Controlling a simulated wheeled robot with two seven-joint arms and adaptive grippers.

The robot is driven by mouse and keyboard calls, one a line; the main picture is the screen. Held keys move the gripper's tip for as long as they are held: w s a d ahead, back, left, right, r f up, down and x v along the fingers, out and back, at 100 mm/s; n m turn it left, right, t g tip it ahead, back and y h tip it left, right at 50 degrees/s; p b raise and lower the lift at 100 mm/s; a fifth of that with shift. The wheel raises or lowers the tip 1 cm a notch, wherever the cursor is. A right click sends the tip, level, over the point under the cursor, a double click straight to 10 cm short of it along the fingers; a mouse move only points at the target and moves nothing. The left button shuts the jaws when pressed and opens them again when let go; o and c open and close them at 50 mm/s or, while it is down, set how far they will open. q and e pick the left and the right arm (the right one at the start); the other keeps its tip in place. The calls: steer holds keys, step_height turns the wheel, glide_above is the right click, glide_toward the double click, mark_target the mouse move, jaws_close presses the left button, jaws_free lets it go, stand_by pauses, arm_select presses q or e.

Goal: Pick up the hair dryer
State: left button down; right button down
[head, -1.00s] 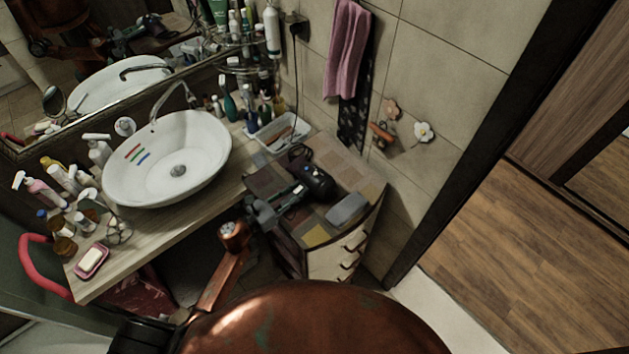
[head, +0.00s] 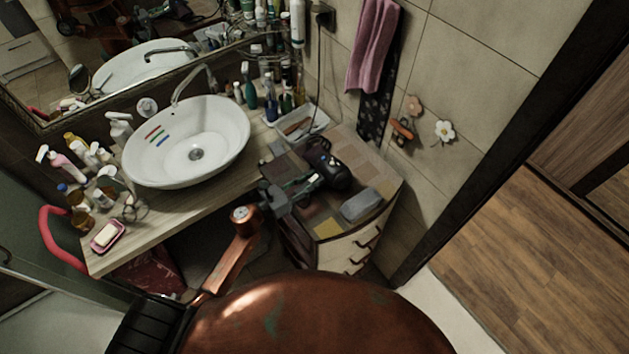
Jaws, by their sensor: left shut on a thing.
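The black hair dryer (head: 337,174) is over the patterned top of the small drawer cabinet (head: 329,228), right of the basin. Its rounded body points to the right. My left gripper (head: 304,186) comes in from the lower left and is shut on the hair dryer at its left side. The fingers hide part of the dryer. I cannot tell whether the dryer touches the top or hangs just above it. My right gripper is not in view.
A grey-blue folded item (head: 362,206) lies at the cabinet's front right. A white tray (head: 300,124) stands behind. The white basin (head: 187,142) and several bottles crowd the wooden counter (head: 190,212). A pink towel (head: 370,45) hangs on the tiled wall.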

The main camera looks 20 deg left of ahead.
arm_select(q)
steer(key=s+d+r, duration=0.3)
steer(key=s+r, duration=0.8)
steer(key=s, duration=0.2)
steer(key=shift+s+d+r, duration=0.25)
steer(key=shift+s+r, duration=0.05)
steer(key=shift+r, duration=0.05)
